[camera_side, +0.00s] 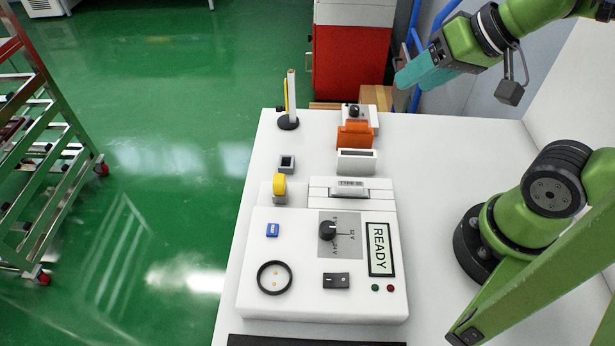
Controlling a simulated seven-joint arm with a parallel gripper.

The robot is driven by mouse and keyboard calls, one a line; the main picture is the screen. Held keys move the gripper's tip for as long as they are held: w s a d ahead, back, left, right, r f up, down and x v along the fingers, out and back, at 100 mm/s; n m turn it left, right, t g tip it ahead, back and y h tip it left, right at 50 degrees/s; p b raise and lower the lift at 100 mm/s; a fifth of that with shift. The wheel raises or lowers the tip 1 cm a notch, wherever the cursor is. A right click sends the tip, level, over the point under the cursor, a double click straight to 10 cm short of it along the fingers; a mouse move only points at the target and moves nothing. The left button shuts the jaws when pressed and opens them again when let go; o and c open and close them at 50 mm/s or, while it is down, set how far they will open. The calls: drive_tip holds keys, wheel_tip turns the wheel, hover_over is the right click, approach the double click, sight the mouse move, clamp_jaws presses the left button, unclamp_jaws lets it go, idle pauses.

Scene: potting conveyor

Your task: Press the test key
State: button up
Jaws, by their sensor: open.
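A white test unit (300,300) lies on the white table. A small blue key (273,229) with a marking too small to read sits on its upper left. A display reading READY (380,249) is on its right side. A black knob (327,230) is on a grey dial plate with voltage marks, and a black rocker switch (336,281) is below it. My gripper (411,80), with teal fingers, is open and empty. It is high at the upper right, behind and well away from the blue key, touching nothing.
A black ring (274,278) is on the unit's lower left. The table's right side has bare room between these and my arm base.

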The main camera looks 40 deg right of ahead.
clamp_jaws()
idle(1.5)
